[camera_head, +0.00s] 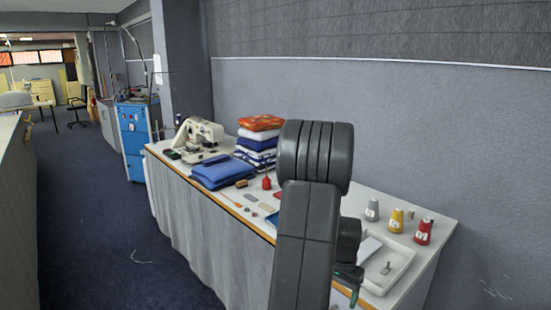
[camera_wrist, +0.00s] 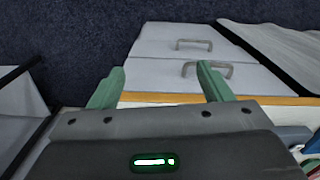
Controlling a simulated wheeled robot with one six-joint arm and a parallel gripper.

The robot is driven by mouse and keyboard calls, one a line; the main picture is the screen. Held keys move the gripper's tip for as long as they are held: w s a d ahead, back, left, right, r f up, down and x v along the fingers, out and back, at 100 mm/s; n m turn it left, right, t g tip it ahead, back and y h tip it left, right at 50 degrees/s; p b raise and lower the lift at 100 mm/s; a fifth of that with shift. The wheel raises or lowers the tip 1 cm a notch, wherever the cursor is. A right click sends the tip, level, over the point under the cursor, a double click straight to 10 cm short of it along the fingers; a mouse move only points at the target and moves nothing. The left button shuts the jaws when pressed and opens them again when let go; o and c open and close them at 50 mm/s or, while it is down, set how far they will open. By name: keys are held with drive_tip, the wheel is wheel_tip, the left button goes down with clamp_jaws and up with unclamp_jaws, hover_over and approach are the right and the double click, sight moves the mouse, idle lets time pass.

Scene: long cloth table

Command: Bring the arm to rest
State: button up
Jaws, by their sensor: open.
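My arm stands upright in front of the long table (camera_head: 173,158), hiding part of its top. My gripper (camera_wrist: 160,84) shows in the wrist view with its two green fingers spread apart and nothing between them. It points down past the table's wooden edge, over a grey drawer front with handles. In the head view only a bit of green finger (camera_head: 355,286) shows low beside my arm, near the front edge by the white tray. Most of the gripper is hidden there.
Dark carpet (camera_head: 95,240) is open at left.

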drive_tip(key=shift+n, duration=0.6)
drive_tip(key=shift+w+a+f, duration=0.2)
drive_tip(key=shift+a+f, duration=0.2)
drive_tip(key=shift+f, duration=0.25)
drive_tip(key=shift+w+a+f, duration=0.2)
drive_tip(key=shift+a+f, duration=0.2)
drive_tip(key=shift+f, duration=0.25)
drive_tip(key=shift+w+a+f, duration=0.2)
drive_tip(key=shift+a+f, duration=0.2)
drive_tip(key=shift+f, duration=0.25)
